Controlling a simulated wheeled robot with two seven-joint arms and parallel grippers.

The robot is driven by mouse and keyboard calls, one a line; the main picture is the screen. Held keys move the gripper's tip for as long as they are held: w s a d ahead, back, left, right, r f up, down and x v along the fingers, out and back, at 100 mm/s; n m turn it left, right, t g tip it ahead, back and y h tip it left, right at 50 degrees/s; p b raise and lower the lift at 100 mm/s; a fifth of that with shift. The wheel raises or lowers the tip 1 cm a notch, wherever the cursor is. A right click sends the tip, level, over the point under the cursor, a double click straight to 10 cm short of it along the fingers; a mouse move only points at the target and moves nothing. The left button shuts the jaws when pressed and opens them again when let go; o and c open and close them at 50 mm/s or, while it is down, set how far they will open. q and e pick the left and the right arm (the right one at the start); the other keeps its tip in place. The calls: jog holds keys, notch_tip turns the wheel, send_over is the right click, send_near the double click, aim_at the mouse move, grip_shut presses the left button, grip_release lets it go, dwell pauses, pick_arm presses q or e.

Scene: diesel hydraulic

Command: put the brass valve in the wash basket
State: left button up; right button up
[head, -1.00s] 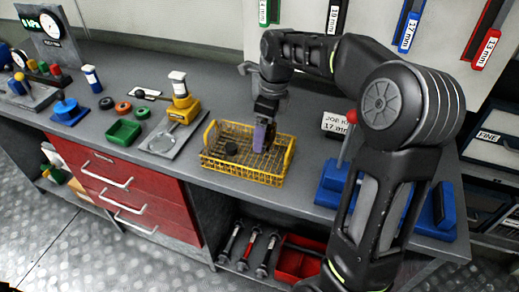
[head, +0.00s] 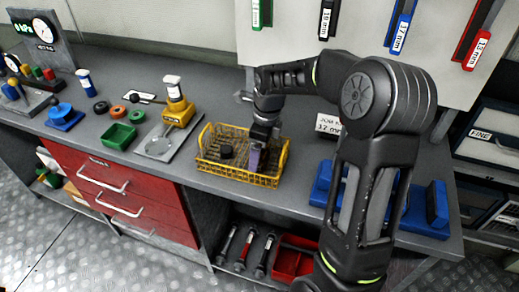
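The yellow wire wash basket (head: 212,168) stands on the grey bench near its front edge. A small dark round part (head: 226,151) lies in its left half. My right gripper (head: 256,161) points down into the right half of the basket. A purplish-grey piece shows at its fingertips; I cannot tell whether it is a finger or something held. I cannot make out a brass valve; the gripper and basket wires may hide it. My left gripper is not in view.
A yellow stand (head: 178,112) on a grey plate and a green tray (head: 119,136) are left of the basket. A blue fixture (head: 320,186) and a label card (head: 328,123) are to the right, partly behind my arm. Tools hang on the back panel.

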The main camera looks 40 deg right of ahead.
jog(key=shift+r, duration=0.1)
jog(key=shift+f, duration=0.2)
jog(key=o, duration=1.9)
jog(key=shift+o, duration=0.2)
jog(key=shift+r, duration=0.1)
jog(key=r, duration=0.8)
jog(key=s+d+r+b, duration=0.1)
jog(key=r, duration=0.3)
jog(key=shift+s, duration=0.1)
